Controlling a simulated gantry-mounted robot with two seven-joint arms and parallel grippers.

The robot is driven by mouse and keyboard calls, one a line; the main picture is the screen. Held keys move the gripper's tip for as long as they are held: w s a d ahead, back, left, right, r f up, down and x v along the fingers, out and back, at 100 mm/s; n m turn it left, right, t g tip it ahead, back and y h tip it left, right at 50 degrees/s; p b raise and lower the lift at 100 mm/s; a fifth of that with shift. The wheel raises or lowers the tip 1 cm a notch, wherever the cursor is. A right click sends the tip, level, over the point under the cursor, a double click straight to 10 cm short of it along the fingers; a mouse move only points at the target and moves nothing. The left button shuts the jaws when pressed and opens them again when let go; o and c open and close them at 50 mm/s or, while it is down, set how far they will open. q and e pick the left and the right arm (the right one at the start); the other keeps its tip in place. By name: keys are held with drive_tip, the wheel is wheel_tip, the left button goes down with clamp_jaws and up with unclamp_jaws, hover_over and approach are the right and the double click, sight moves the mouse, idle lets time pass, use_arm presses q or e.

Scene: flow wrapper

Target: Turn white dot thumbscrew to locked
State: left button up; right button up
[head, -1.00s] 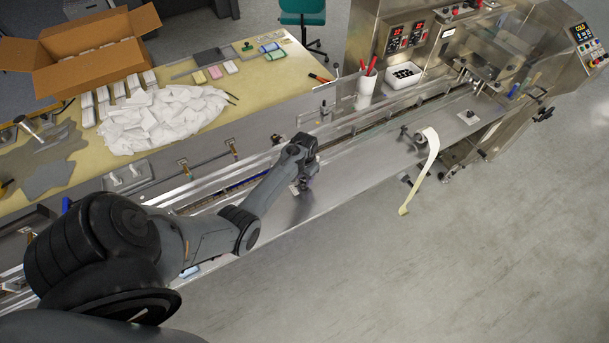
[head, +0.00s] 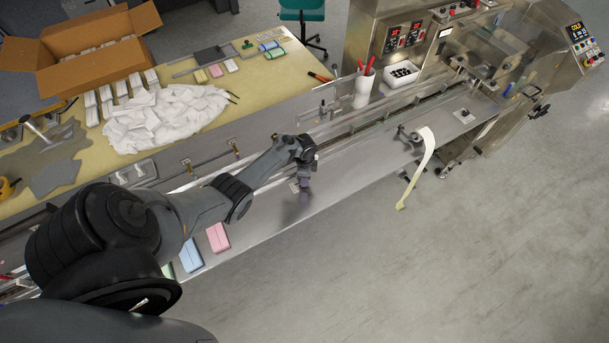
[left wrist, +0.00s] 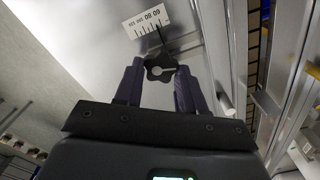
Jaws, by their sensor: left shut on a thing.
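The black lobed thumbscrew (left wrist: 161,67) shows in the left wrist view with a pale mark on its face. It stands on the steel deck beside a white scale label (left wrist: 147,20) with printed numbers, and a thin dark pointer reaches towards the label. My left gripper (left wrist: 160,78) has its two dark fingers on either side of the thumbscrew, shut on it. In the head view my left gripper (head: 304,184) points down at the steel deck and hides the thumbscrew. My right gripper is in neither view.
A rail and conveyor channel (head: 345,128) run behind the gripper. Pink (head: 218,237) and blue (head: 190,255) packs lie on the deck near my arm. A paper strip (head: 420,165) hangs off a roller to the right. The deck between is clear.

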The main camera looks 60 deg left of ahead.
use_arm(q)
drive_tip(key=m, duration=0.3)
drive_tip(key=shift+m, duration=0.4)
drive_tip(key=m+b, duration=0.1)
drive_tip(key=m, duration=0.2)
drive_tip(key=shift+s+m, duration=0.1)
drive_tip(key=shift+m, duration=0.2)
drive_tip(key=m+b, duration=0.2)
drive_tip(key=m, duration=0.2)
drive_tip(key=shift+s+d+m+b, duration=0.1)
drive_tip(key=shift+m+b, duration=0.8)
drive_tip(key=shift+m, duration=0.8)
drive_tip(key=o, duration=1.1)
drive_tip(key=shift+c, duration=0.2)
drive_tip(key=shift+r, duration=0.15)
